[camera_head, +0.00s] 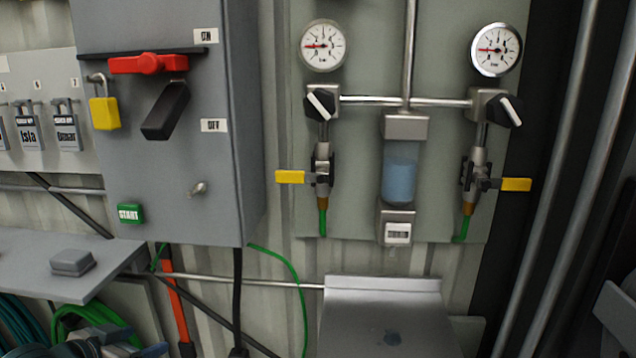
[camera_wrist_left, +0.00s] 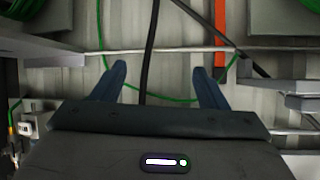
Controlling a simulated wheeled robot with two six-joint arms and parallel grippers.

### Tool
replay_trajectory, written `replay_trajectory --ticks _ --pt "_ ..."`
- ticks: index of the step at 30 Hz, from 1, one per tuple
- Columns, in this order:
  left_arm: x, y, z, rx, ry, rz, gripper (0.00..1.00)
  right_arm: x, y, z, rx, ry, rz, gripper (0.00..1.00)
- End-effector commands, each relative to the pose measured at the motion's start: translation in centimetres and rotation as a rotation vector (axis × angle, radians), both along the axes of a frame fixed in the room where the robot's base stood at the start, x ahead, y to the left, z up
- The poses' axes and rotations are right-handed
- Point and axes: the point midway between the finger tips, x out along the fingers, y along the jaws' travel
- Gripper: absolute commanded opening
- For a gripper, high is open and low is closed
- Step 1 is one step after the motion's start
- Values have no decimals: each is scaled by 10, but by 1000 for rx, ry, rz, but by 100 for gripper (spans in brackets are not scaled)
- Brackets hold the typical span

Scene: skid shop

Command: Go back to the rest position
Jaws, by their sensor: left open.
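My left gripper (camera_head: 110,347) shows at the bottom left edge of the head view, below the grey shelf, and is partly cut off by the frame. In the left wrist view, its two blue-grey fingers (camera_wrist_left: 158,70) stand wide apart. Nothing is held between them; a black cable and a green hose show behind the gap. My right gripper does not show in either view.
A grey shelf (camera_head: 50,262) carries a small grey block (camera_head: 72,262). A switch cabinet (camera_head: 165,205) with a yellow padlock (camera_head: 104,113) hangs above. Gauges (camera_head: 323,46) and valves fill the right panel. An orange bar (camera_head: 178,300) and black cable (camera_head: 237,300) run below.

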Motion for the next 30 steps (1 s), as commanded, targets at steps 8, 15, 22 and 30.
replay_trajectory --ticks 8,15,22,30 --pt "-99 -35 -143 61 285 107 67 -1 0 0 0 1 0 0" --pt "-182 -51 -201 108 493 199 67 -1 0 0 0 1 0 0" --pt "-246 -61 -228 138 656 266 67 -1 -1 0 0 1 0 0" --pt "-244 -57 -295 152 718 287 67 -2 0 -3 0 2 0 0"
